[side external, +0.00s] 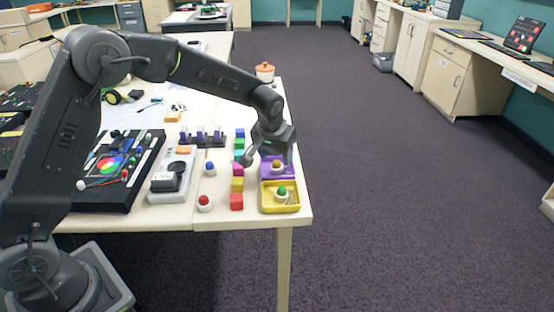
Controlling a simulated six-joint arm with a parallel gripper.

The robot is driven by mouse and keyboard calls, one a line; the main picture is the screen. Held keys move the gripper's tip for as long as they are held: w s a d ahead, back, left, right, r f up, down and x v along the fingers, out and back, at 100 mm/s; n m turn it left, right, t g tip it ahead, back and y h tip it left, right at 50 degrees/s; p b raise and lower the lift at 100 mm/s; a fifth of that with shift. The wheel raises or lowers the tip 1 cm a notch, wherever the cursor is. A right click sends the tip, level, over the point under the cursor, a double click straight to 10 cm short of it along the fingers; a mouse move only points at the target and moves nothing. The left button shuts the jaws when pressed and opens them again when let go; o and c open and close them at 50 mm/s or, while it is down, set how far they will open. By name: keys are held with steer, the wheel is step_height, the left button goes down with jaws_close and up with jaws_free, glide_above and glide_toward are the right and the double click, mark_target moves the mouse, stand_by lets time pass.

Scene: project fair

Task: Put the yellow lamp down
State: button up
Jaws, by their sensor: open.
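The yellow lamp (277,164), a small dome on a white base, stands upright in the purple tray (264,174) near the table's right edge. My gripper (268,160) is open just above and around the lamp; one finger shows to its left. I cannot tell from this view whether the fingers touch the lamp. Part of the purple tray's back is hidden behind the gripper.
A yellow tray (294,207) with a green lamp (282,191) is in front. A blue lamp (211,168), a red lamp (205,203) and a row of coloured cubes (237,185) stand left. An orange-lidded pot (265,73) is behind. The table edge is close right.

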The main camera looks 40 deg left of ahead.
steer(key=v, duration=0.9)
steer(key=shift+r, duration=0.3)
steer(key=s+a+r, duration=0.1)
steer(key=s+r, duration=0.5)
steer(key=s, duration=0.3)
steer(key=s+m+t+h, duration=0.1)
steer(key=s+m+t, duration=0.1)
steer(key=s, duration=1.9)
steer(key=shift+a+f+m, duration=0.15)
steer(key=shift+a+m, duration=0.3)
steer(key=shift+m, duration=0.05)
